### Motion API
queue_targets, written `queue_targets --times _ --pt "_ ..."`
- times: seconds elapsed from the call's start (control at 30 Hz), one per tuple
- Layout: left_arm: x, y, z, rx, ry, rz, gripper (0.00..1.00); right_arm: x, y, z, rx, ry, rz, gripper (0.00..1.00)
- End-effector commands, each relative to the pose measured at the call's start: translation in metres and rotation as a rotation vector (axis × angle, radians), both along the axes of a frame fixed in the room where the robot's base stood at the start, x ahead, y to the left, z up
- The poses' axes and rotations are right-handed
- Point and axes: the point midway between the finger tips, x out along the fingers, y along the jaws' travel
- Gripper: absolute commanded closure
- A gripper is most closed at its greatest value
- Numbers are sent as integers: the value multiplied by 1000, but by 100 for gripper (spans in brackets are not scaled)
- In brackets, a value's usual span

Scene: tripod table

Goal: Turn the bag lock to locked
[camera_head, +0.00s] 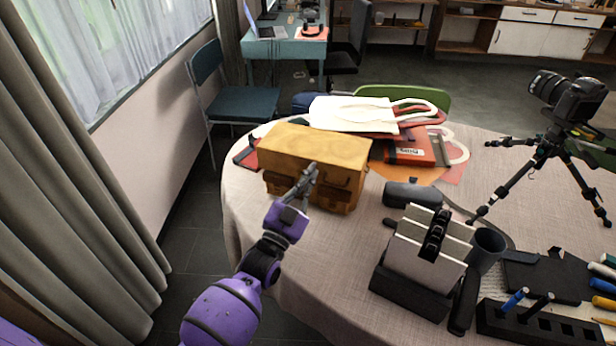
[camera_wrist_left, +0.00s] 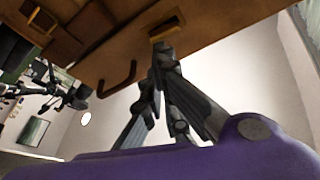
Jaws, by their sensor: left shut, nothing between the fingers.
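The tan-brown bag (camera_head: 318,146) stands on the round table, and its dark brown front faces me. My left gripper (camera_head: 311,171) is shut and empty in front of the bag. In the left wrist view, the bag (camera_wrist_left: 225,18) fills the top of the picture. The left fingertips (camera_wrist_left: 162,50) are close below a small brass-coloured fitting (camera_wrist_left: 166,28) on the bag, which looks like the lock. I cannot tell whether they touch it, or how the lock is turned. A dark handle (camera_wrist_left: 118,80) is beside the fingers. My right gripper is not in view.
A white tote bag (camera_head: 350,114) and a red-orange bag (camera_head: 402,150) lie behind the bag. A camera on a tripod (camera_head: 545,152) is farther right. The tablecloth (camera_head: 245,208) is bare at left.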

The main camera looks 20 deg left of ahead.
Motion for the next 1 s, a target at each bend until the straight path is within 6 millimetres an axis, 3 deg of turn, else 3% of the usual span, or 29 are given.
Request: queue_targets --times 0.6,1.0 --pt "0 -5 -6 189 -6 0 100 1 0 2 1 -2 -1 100" --pt "0 -7 -9 186 -6 0 100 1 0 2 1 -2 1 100"
